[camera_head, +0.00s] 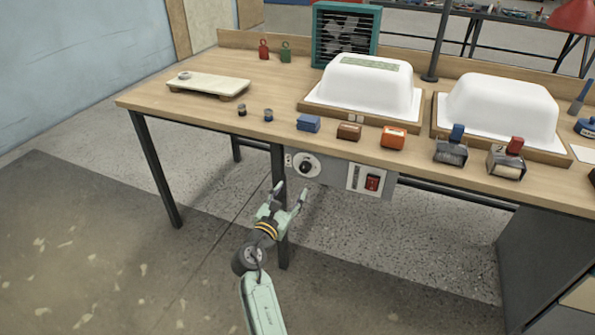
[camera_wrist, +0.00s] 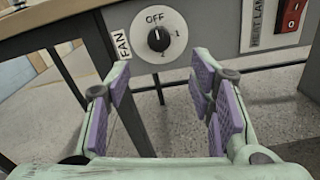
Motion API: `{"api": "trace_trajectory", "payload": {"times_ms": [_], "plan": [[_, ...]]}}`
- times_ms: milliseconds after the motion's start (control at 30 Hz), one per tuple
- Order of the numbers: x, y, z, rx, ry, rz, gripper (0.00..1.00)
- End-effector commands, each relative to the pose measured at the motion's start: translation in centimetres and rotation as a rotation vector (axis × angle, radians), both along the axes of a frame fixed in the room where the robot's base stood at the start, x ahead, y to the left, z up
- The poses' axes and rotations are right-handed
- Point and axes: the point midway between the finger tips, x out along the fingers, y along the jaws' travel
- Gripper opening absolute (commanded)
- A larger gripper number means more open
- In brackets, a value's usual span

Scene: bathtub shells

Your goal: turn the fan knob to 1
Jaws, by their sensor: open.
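The fan knob (camera_head: 305,168) is a black dial on a round white plate, on a grey panel under the table's front edge. In the wrist view the knob (camera_wrist: 158,39) has OFF above it, 1 at its right and 2 below, with a FAN label at its left. Its white pointer line points up at OFF. My gripper (camera_head: 291,192) is open and empty, just below and in front of the knob. In the wrist view its purple-padded fingers (camera_wrist: 165,90) stand wide apart, with the knob beyond them, untouched. A teal box fan (camera_head: 345,35) stands at the back of the table.
A red heat lamp switch (camera_head: 372,183) sits on the panel right of the knob; it also shows in the wrist view (camera_wrist: 291,14). A table leg (camera_head: 280,215) stands behind my gripper. The wooden tabletop (camera_head: 180,108) overhangs the panel and carries two white tub shells (camera_head: 365,88).

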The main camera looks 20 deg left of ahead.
Motion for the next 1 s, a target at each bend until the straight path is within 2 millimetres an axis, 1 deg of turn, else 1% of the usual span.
{"api": "trace_trajectory", "payload": {"times_ms": [300,400,500,600,700,967,1000], "plan": [[5.8,-0.2,0.3,0.007,-0.002,0.001,0.49],[7.5,-0.2,0.3,0.008,-0.002,0.002,0.49],[8.8,-0.2,0.2,0.008,-0.003,0.002,0.49],[9.6,-0.2,0.2,0.008,-0.003,0.003,0.49],[10.0,-0.3,0.2,0.009,-0.003,0.002,0.49],[10.1,-0.2,0.2,0.009,-0.003,0.003,0.49],[10.1,-0.2,0.2,0.009,-0.003,0.003,0.47]]}}
